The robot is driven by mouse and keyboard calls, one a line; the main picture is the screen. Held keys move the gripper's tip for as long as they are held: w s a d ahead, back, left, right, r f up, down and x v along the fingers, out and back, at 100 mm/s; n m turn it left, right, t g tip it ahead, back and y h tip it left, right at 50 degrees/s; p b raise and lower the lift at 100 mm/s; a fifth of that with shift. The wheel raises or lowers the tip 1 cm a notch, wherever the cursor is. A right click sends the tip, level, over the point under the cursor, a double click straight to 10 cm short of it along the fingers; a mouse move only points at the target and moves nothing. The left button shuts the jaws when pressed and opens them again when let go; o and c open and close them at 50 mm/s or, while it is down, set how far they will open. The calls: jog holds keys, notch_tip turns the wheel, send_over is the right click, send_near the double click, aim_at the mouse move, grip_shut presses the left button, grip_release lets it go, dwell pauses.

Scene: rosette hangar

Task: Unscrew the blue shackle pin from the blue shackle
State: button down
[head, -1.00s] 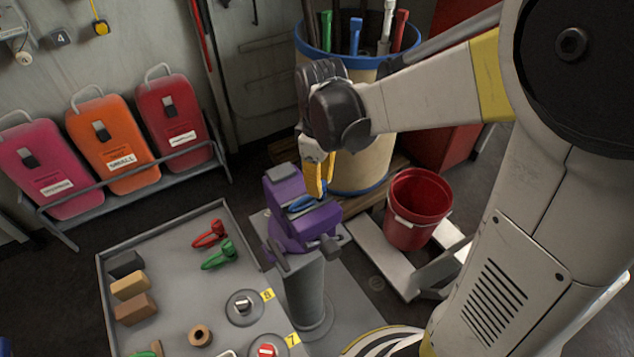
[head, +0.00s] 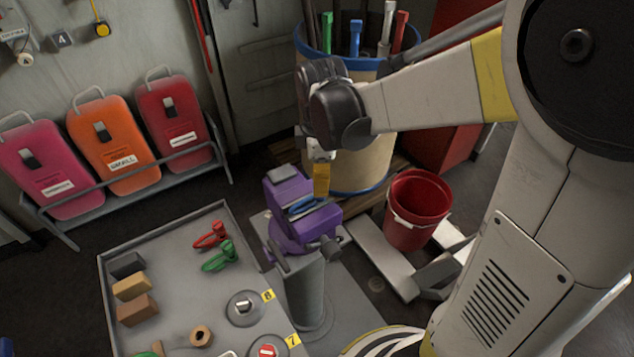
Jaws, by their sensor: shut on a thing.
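The blue shackle (head: 301,207) sits in the jaws of the purple vise (head: 289,228), which stands on a grey post. My gripper (head: 321,190) points down over the right end of the shackle, with its yellow fingers shut at the shackle's side. The blue pin is too small and too covered by the fingers to make out apart from the shackle. I cannot tell how far it sits in the shackle.
A grey tray table (head: 180,290) at lower left holds a red shackle (head: 210,236), a green shackle (head: 220,256) and several blocks. A red bucket (head: 416,212) stands right of the vise. A blue-rimmed barrel (head: 365,165) stands behind my gripper.

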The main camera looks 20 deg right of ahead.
jog(key=shift+r+p, duration=3.55)
jog(key=shift+r, duration=1.1)
